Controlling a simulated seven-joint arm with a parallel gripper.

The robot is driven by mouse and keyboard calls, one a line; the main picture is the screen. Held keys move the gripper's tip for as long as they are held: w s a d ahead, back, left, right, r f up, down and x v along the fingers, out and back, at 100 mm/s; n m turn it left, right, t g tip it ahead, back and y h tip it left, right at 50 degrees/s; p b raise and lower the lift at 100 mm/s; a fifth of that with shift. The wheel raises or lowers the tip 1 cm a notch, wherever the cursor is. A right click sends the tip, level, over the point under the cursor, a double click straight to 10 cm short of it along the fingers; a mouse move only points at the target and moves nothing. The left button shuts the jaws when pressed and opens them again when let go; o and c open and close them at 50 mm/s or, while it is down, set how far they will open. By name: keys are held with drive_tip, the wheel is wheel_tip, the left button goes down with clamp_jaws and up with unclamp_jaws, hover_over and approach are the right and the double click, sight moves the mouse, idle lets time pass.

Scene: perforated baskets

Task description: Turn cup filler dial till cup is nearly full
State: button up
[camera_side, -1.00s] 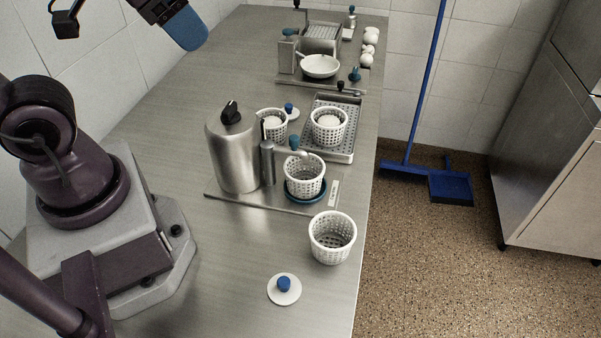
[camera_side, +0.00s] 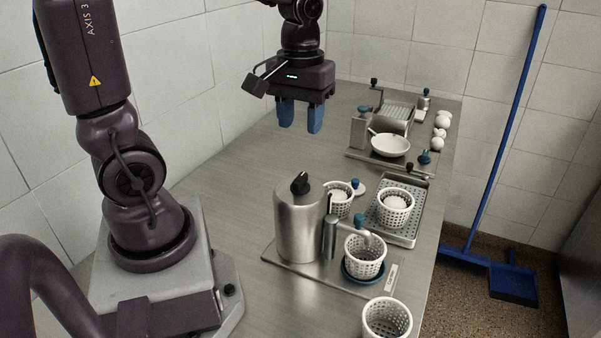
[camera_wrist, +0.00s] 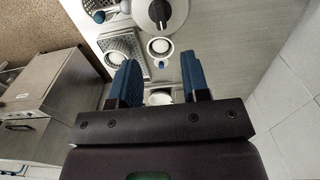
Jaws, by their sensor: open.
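The cup filler is a steel cylinder (camera_side: 299,225) with a spout. A black dial (camera_side: 300,183) sits on its top and also shows at the top of the wrist view (camera_wrist: 160,12). A white perforated cup (camera_side: 365,258) stands upright under the spout on a blue round base (camera_side: 350,277). How full the cup is cannot be told. My gripper (camera_side: 300,124) is open and empty, high above the counter, behind and well above the filler in the side view. In the wrist view its blue fingers (camera_wrist: 160,82) are apart, and the dial lies beyond them.
A tray (camera_side: 408,232) holds a white basket (camera_side: 395,210). Another basket (camera_side: 338,202) stands behind the filler, and one (camera_side: 387,320) at the front. A pan (camera_side: 390,145) and white balls (camera_side: 441,122) are farther back. The counter's left side is clear.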

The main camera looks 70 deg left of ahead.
sight(300, 177)
wheel_tip(300, 177, down, 11)
drive_tip(key=shift+f, duration=0.15)
drive_tip(key=shift+c, duration=0.4)
clamp_jaws()
